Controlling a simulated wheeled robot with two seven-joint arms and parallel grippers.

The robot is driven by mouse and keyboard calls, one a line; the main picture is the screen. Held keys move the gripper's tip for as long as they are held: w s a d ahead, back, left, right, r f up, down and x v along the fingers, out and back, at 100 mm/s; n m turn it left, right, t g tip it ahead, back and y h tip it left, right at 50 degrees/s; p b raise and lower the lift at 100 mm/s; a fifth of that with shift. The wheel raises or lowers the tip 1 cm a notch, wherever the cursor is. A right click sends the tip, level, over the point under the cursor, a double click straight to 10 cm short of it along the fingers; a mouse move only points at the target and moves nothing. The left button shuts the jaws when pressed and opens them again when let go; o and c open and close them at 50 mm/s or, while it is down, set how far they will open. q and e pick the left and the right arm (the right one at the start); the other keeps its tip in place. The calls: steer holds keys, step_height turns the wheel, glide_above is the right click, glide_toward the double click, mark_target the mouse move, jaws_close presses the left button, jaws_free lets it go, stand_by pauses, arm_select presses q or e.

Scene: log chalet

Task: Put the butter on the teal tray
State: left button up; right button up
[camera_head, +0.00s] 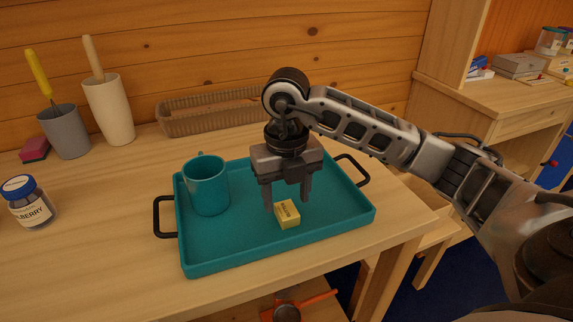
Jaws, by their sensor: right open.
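The butter (288,214) is a small yellow block with dark print. It lies on the teal tray (228,258), right of the tray's middle front. The tray has raised rims and two black handles, and it rests on the wooden table. My right gripper (287,205) points down over the tray with its two fingers apart. The fingertips are close above or just behind the butter, and the jaws hold nothing. I cannot tell whether a fingertip touches the butter. My left gripper is not in view.
A teal mug (207,186) stands on the tray's left side. A blueberry jar (30,202), a grey cup (65,131), a cream holder (109,111) and a pink sponge (35,150) stand at left. A woven basket (210,113) is behind the tray. The table's front left is clear.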

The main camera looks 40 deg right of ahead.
mark_target(287, 209)
step_height(287, 209, up, 9)
steer(key=p, duration=0.1)
steer(key=shift+r, duration=0.2)
steer(key=shift+f, duration=0.1)
stand_by(0.4)
